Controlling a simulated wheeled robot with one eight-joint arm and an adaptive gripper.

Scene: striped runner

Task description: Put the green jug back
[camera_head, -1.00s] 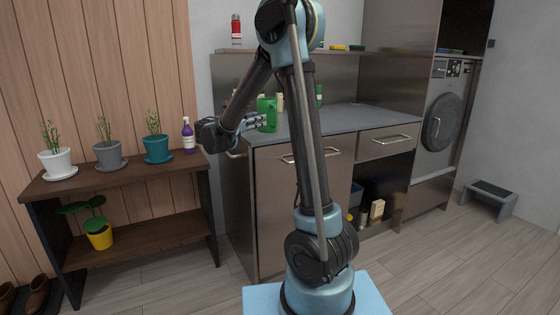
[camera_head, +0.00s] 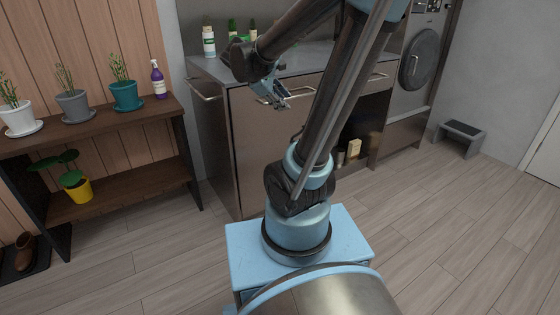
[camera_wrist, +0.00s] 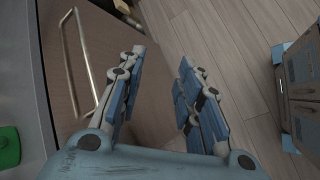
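A green object (camera_wrist: 8,147), probably the green jug, is cut off by the left edge of the wrist view. It is on the grey counter (camera_wrist: 22,90), well away from my fingers. In the head view I cannot single out the jug. My forearm and wrist cover part of the counter (camera_head: 314,57) there.
A white-and-green bottle (camera_head: 208,42) and other bottles stand at the counter's back left. Bar handles (camera_head: 205,91) stick out from the cabinet. A plant bench (camera_head: 100,117) with a purple bottle (camera_head: 158,80) is at left. Wooden floor (camera_head: 440,210) is open at right.

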